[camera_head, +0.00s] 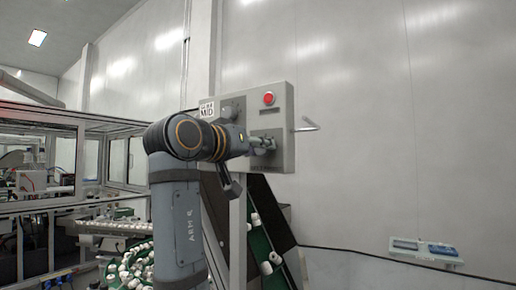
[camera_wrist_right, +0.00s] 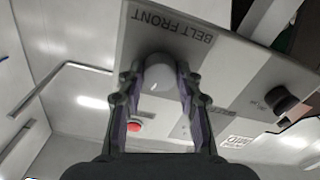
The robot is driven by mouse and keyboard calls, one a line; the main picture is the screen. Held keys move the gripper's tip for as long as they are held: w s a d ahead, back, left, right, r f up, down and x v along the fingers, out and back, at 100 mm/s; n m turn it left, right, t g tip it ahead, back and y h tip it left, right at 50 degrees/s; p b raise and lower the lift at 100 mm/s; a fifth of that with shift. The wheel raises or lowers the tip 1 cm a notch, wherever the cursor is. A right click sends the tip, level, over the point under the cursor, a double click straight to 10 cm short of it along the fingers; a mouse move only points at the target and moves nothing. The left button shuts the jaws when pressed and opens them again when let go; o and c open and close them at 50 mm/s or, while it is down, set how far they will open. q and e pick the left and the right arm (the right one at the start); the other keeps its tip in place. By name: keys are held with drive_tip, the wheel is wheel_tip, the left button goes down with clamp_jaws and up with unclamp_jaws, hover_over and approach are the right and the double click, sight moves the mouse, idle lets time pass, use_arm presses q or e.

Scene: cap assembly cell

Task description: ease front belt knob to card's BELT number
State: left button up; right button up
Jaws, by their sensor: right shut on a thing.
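The front belt knob (camera_wrist_right: 158,74) is a rounded grey knob under the BELT FRONT label, which reads upside down in the right wrist view. My right gripper (camera_wrist_right: 160,88) has a finger on each side of the knob and is shut on it. In the head view my right gripper (camera_head: 264,144) is at the lower right of the grey control box (camera_head: 284,130) and hides the knob. The card (camera_head: 207,109) at the box's upper left reads MID in large letters; its small top line is unclear. The knob's pointer and scale cannot be made out. My left gripper is out of view.
A red button (camera_head: 268,98) sits above the gripper on the box. A second, black knob (camera_wrist_right: 283,100) shows in the wrist view. A bent rod (camera_head: 306,126) sticks out at the box's right. A belt (camera_head: 262,240) with white caps runs below.

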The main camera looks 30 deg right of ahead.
drive_tip(key=n, duration=1.1)
idle(0.6)
drive_tip(key=o, duration=1.2)
drive_tip(key=shift+c, duration=0.2)
